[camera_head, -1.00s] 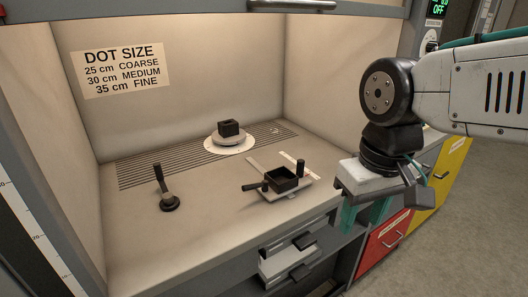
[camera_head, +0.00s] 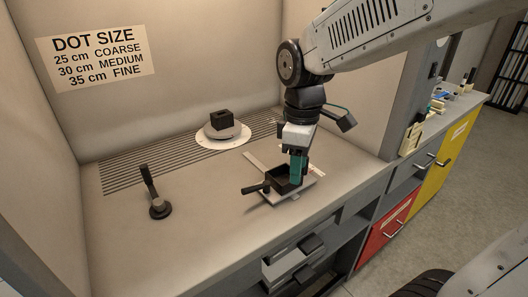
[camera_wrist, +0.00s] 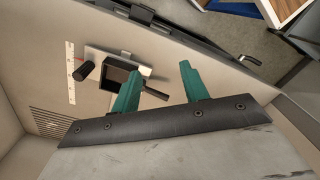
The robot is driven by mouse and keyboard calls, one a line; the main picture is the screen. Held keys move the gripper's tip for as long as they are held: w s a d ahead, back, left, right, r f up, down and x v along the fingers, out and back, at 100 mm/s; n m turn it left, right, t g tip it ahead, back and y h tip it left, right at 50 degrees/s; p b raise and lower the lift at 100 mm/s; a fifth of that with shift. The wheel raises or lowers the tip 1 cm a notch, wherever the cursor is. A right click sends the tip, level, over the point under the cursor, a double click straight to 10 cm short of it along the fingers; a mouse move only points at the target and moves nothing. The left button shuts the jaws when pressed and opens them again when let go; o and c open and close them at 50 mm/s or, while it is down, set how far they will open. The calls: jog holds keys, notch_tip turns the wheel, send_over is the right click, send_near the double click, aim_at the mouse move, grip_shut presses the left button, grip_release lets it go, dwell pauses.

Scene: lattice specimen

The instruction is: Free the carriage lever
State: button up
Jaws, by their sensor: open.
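The carriage (camera_head: 292,196) is a pale plate on the bench, bearing an open black box (camera_head: 281,177). A black handle (camera_head: 252,189) sticks out on its left; it also shows in the wrist view (camera_wrist: 155,94). A black upright post (camera_wrist: 84,70) stands at the box's other side in the wrist view; my gripper hides it in the head view. I cannot tell which of the two is the carriage lever. My gripper (camera_head: 298,167) points down above the right side of the carriage. In the wrist view its teal fingers (camera_wrist: 160,68) are apart with nothing between them.
Another black lever (camera_head: 155,192) stands on a round base at the left of the bench. A round pale stage (camera_head: 222,132) with a black block sits at the back. A DOT SIZE sign (camera_head: 96,57) hangs on the back wall. The front middle of the bench is clear.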

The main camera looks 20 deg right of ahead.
aim_at(266, 183)
jog(key=w+a+f+n, duration=0.1)
jog(key=w+n, duration=0.2)
jog(key=w+a+f+n, duration=0.1)
jog(key=w+f+n, duration=0.1)
jog(key=w+n, duration=0.2)
jog(key=w+a+f+n, duration=0.1)
jog(key=w+n, duration=0.2)
jog(key=w, duration=0.1)
jog(key=shift+w+f+n, duration=0.1)
jog(key=shift+f+n, duration=0.25)
jog(key=shift+n, duration=0.05)
jog(key=shift+a+f, duration=0.15)
jog(key=shift+f, duration=3.7)
